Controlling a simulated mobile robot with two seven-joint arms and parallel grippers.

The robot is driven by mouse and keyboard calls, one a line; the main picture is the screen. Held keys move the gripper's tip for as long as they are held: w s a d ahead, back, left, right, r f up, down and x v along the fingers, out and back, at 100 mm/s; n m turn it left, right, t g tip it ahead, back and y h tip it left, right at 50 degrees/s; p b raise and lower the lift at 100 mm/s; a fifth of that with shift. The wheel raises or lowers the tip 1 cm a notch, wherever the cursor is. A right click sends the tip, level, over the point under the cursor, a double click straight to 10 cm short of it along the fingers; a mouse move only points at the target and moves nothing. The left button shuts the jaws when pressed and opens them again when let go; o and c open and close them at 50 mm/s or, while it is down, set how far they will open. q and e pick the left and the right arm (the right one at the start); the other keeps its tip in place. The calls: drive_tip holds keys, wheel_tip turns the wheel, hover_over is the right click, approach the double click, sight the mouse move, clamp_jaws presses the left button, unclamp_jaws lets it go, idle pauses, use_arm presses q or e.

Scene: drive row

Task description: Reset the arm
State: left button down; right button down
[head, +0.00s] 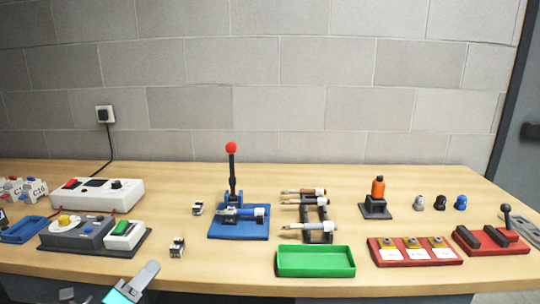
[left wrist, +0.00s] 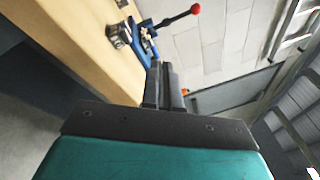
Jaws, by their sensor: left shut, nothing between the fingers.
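My left gripper (head: 150,270) shows at the bottom left of the head view, in front of the table's front edge, with part of its teal wrist below it. In the left wrist view its two dark fingers (left wrist: 164,85) are together, with nothing between them. It touches nothing that I can see. Most of the left arm is out of the picture. My right gripper is in neither view.
The wooden table (head: 400,175) runs along a block wall. A blue press with a red-knobbed lever (head: 231,147), a green tray (head: 316,261), a grey device (head: 75,232), a white power box (head: 97,194) and red fixtures (head: 415,251) stand on it. Small clips (head: 177,247) lie nearest the gripper.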

use_arm(q)
drive_tip(key=s+d+f+n+g+y, duration=0.1)
drive_tip(key=s+d+f+n+g, duration=0.2)
drive_tip(key=s+f+n, duration=0.6)
drive_tip(key=s+d+f+n+g+y+p, duration=0.1)
drive_tip(key=s+d+f+n+g, duration=0.3)
drive_tip(key=s+f+n, duration=0.5)
drive_tip(key=s+n+y, duration=0.1)
drive_tip(key=s+n, duration=0.2)
drive_tip(key=n, duration=0.4)
drive_tip(key=shift+s+f+y, duration=0.15)
drive_tip(key=shift+f+y, duration=0.15)
